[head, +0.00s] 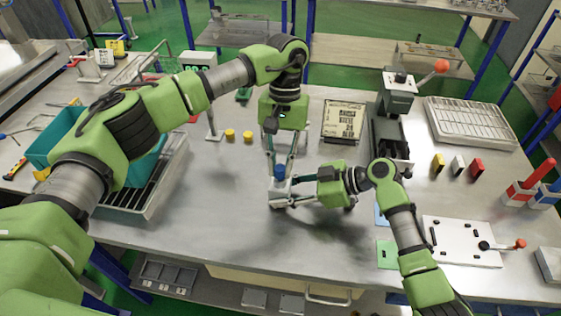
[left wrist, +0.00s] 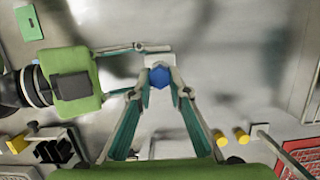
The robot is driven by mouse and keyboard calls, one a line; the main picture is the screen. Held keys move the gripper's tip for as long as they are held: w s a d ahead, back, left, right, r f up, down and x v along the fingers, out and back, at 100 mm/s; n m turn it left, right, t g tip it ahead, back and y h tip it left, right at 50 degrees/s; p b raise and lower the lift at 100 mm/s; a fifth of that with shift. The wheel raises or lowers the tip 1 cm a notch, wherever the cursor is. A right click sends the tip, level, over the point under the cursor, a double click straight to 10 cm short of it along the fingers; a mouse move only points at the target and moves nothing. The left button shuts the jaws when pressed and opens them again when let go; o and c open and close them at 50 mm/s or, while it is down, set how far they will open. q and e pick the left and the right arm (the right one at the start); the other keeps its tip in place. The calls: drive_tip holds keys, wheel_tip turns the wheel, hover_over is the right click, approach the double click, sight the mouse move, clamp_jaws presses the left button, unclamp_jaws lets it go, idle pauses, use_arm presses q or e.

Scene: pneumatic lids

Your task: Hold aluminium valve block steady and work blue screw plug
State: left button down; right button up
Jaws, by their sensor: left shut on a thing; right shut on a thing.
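The aluminium valve block (head: 281,190) is a pale block standing on the front middle of the bench. The blue screw plug (head: 280,173) sits on its top. My left gripper (head: 279,166) points down from above, shut on the plug. In the left wrist view the plug's blue hexagonal head (left wrist: 159,77) lies between the left fingertips (left wrist: 160,92). My right gripper (head: 290,190) comes in from the right, shut on the block. Its fingers reach in from the left in the left wrist view, partly hiding the block (left wrist: 159,60). Whether the plug is fully seated cannot be told.
Two yellow caps (head: 239,135) lie behind and left of the block. A teal bin (head: 60,137) and tray stand left.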

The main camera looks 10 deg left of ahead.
use_arm(q)
drive_tip(key=shift+f, duration=0.25)
drive_tip(key=m+y, duration=0.1)
drive_tip(key=m, duration=0.2)
drive_tip(key=shift+d+m, duration=0.15)
drive_tip(key=shift+m, duration=0.15)
drive_tip(key=m, duration=0.4)
drive_tip(key=shift+s+d+t+y, duration=0.1)
drive_tip(key=shift+t+y, duration=0.3)
drive_tip(key=c, duration=1.8)
unclamp_jaws()
drive_tip(key=shift+c, duration=0.9)
